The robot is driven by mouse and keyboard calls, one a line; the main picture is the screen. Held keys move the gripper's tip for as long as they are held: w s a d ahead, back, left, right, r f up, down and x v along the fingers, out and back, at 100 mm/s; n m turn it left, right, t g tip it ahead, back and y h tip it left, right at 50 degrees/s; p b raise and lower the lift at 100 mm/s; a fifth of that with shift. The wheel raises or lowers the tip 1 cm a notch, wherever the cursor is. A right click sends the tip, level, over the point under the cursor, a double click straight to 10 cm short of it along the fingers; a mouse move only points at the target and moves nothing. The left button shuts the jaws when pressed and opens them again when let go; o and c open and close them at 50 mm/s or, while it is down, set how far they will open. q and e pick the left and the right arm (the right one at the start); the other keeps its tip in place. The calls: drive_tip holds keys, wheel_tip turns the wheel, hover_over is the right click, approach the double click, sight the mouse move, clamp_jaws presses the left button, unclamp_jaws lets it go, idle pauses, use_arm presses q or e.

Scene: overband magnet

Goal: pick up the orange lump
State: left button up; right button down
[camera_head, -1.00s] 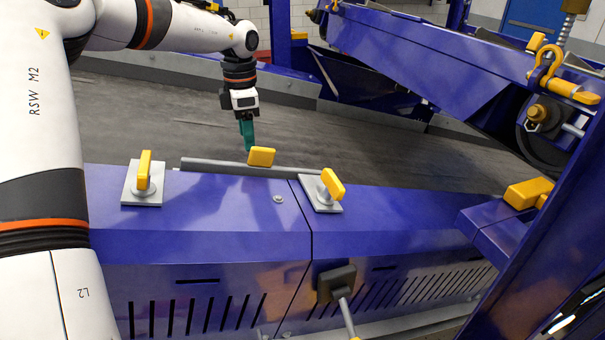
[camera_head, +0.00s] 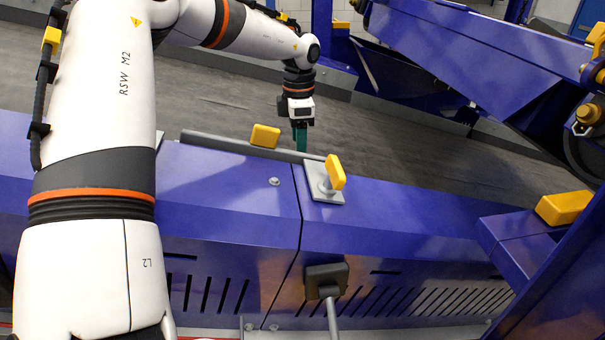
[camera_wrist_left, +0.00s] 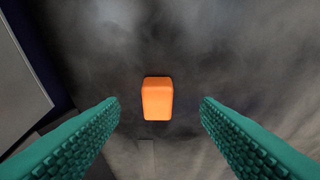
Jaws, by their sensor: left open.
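The orange lump (camera_wrist_left: 157,98) shows in the left wrist view as a small block with rounded edges on the dark grey belt. It lies between and beyond the two green fingers of my left gripper (camera_wrist_left: 160,105), which is open and apart from it. In the head view my left gripper (camera_head: 300,138) points down over the belt (camera_head: 400,145), just behind the blue housing. The lump is not visible in the head view. My right gripper is not in view.
A blue housing (camera_head: 240,220) with yellow-handled clamps (camera_head: 335,172) and a grey bar (camera_head: 215,143) runs along the belt's near side. A blue frame beam (camera_head: 470,60) crosses above the belt at right. A grey plate (camera_wrist_left: 20,90) is at left in the wrist view.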

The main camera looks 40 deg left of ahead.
use_arm(q)
drive_tip(key=shift+w+d+f, duration=0.15)
drive_tip(key=shift+f, duration=0.25)
drive_tip(key=f, duration=0.1)
drive_tip(key=f+b, duration=0.1)
drive_tip(key=f, duration=0.2)
drive_tip(key=shift+s+f, duration=0.25)
drive_tip(key=shift+f, duration=0.05)
drive_tip(key=shift+w, duration=0.1)
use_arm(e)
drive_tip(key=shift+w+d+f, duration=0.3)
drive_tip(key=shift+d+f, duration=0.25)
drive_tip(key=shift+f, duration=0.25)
use_arm(q)
drive_tip(key=shift+r, duration=0.1)
drive_tip(key=c, duration=1)
